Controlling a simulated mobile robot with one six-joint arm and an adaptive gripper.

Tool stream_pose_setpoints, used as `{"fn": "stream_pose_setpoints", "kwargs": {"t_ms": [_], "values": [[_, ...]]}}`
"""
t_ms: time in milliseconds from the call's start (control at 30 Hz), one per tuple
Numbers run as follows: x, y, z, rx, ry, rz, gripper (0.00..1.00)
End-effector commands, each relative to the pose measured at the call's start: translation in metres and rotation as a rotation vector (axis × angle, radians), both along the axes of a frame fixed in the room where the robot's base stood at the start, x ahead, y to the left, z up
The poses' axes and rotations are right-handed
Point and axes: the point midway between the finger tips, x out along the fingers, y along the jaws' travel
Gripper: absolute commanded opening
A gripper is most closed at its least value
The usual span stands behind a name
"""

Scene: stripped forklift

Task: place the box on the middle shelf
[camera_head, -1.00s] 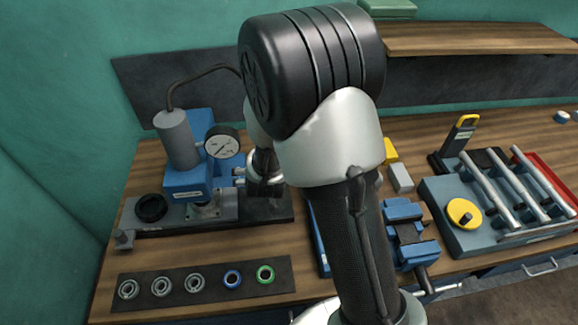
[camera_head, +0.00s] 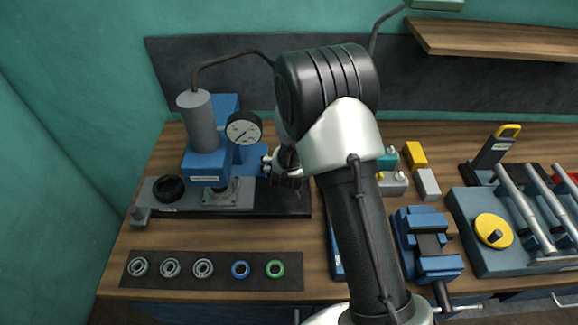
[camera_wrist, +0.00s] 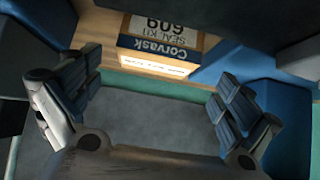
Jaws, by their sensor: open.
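A tan box (camera_wrist: 204,42) with a white and blue label reading "Corvask" upside down shows at the top of the wrist view. My gripper (camera_wrist: 155,110) is open there, one finger at each side, with nothing between the fingers. The box lies beyond the fingertips, and I cannot tell the gap. In the head view my gripper (camera_head: 287,172) is dark and small beside the blue press (camera_head: 208,165), partly behind my arm. I cannot make out the box there. A wooden shelf (camera_head: 500,42) is at the upper right; I cannot tell which level it is.
A black mat (camera_head: 215,271) with several bearing rings lies at the front left of the bench. A blue vise (camera_head: 430,245), a yellow block (camera_head: 415,155) and a grey fixture with a yellow knob (camera_head: 493,230) stand to the right. Blue surfaces flank the box in the wrist view.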

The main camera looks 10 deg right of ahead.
Motion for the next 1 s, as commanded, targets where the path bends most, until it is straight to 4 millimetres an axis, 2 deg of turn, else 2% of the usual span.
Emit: {"fn": "stream_pose_setpoints", "kwargs": {"t_ms": [300, 633, 1000], "values": [[0.03, -0.011, -0.032, 0.0, 0.002, 0.001, 0.98], [0.034, -0.012, -0.034, -0.001, 0.001, 0.001, 0.98], [0.034, -0.012, -0.034, 0.0, 0.001, 0.0, 0.73]]}}
